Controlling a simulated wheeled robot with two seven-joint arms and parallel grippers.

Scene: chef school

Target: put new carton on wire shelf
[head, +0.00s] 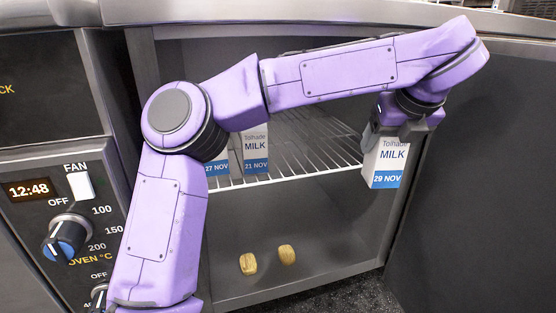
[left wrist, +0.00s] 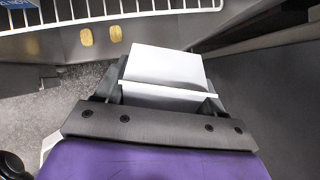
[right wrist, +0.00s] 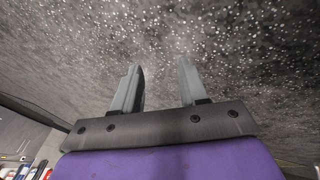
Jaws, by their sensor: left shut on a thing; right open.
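A white and blue milk carton (head: 386,165) dated 29 NOV is held upright by my left gripper (head: 400,130), at the right front of the open cabinet. Its pale top (left wrist: 165,65) fills the space between the jaws in the left wrist view. The wire shelf (head: 300,162) spans the cabinet at mid height. Two other milk cartons stand on its left part, dated 21 NOV (head: 256,150) and 27 NOV (head: 218,166); the latter is partly hidden by my arm. My right gripper (right wrist: 160,88) is open and empty over speckled floor, out of the head view.
Two small yellowish-brown items (head: 249,264) lie on the cabinet floor below the shelf. The oven panel (head: 60,215) is on the left, and a dark door or panel (head: 470,180) is on the right. The shelf's middle and right look clear.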

